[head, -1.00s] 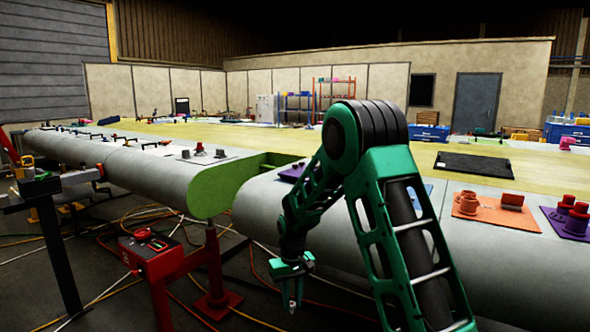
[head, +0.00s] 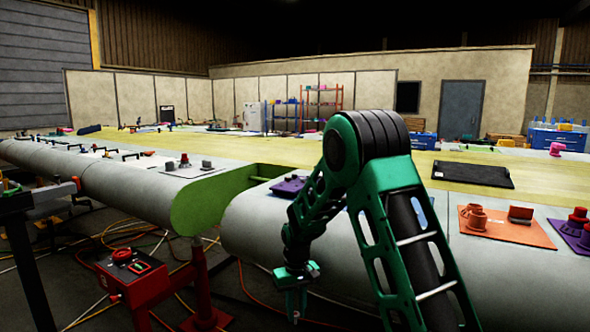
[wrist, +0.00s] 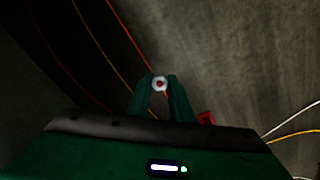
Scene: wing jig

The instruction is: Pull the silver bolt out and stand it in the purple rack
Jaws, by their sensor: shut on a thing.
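My gripper (head: 297,308) hangs low in front of the near side of the pale wing, fingers pointing down, clear of the wing's top. In the wrist view my gripper (wrist: 160,90) is shut on a small round piece, the silver bolt (wrist: 160,83), seen end-on as a pale ring with a reddish centre. In the head view now the bolt is too dark to make out. A purple plate with dark raised parts (head: 289,186) lies on the wing just left of my arm; I cannot tell whether it is the purple rack.
An orange plate (head: 505,228) and another purple plate with red knobs (head: 574,232) lie on the wing at right. A black mat (head: 472,173) lies behind. A red box (head: 132,275) on a stand is at left. Cables cross the floor.

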